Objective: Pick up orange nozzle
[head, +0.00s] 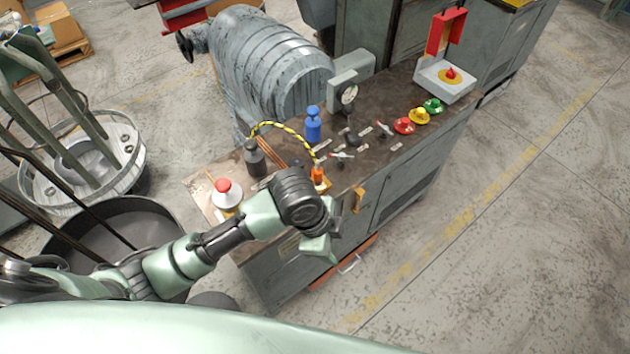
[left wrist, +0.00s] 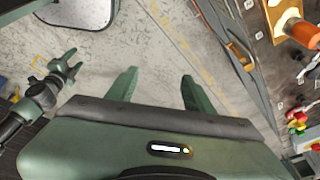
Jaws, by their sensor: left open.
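The orange nozzle (head: 318,173) stands on a small yellow-tan holder at the near edge of the workbench, at the end of a yellow-and-black striped hose (head: 284,126). In the left wrist view the nozzle (left wrist: 303,34) is at the top right corner, partly cut off. My left gripper (head: 320,246) is below and just to the right of the nozzle in the head view, beyond the bench's near edge. In the left wrist view its two fingers (left wrist: 160,88) are apart with nothing between them. My right gripper (left wrist: 68,66) shows at the left there, its prongs apart and empty.
A large grey coiled machine (head: 270,65) stands behind. The floor at right is clear.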

